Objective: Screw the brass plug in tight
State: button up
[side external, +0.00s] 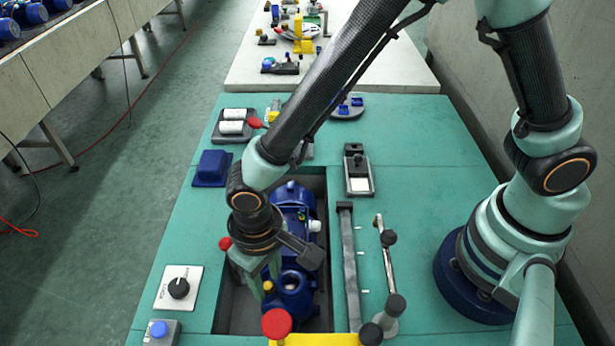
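A blue pump (293,215) sits in a recess in the green bench top, and a blue flanged opening (290,284) faces up at its near end. A small brass-yellow piece (268,286), which looks like the brass plug, shows at the left of that opening. My gripper (262,290) points down over the near left part of the pump, beside this piece. Its fingers are small and partly hidden, so I cannot tell whether they are open, shut or touching the piece. The seat under the piece is hidden.
A red knob (277,323) stands at the recess's near edge. A dial switch (179,288) and a blue button box (159,331) are at left. A grey rail (348,262) and a lever (385,246) run along the right.

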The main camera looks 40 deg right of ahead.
jog(key=shift+r, duration=0.1)
jog(key=shift+r, duration=2.15)
jog(key=n, duration=0.3)
jog(key=shift+r+n, duration=0.35)
jog(key=shift+n, duration=0.05)
jog(key=n, duration=0.3)
jog(key=shift+r, duration=0.3)
jog(key=n, duration=0.3)
jog(key=r+n, duration=0.1)
jog(key=n, duration=0.3)
jog(key=shift+f, duration=3.45)
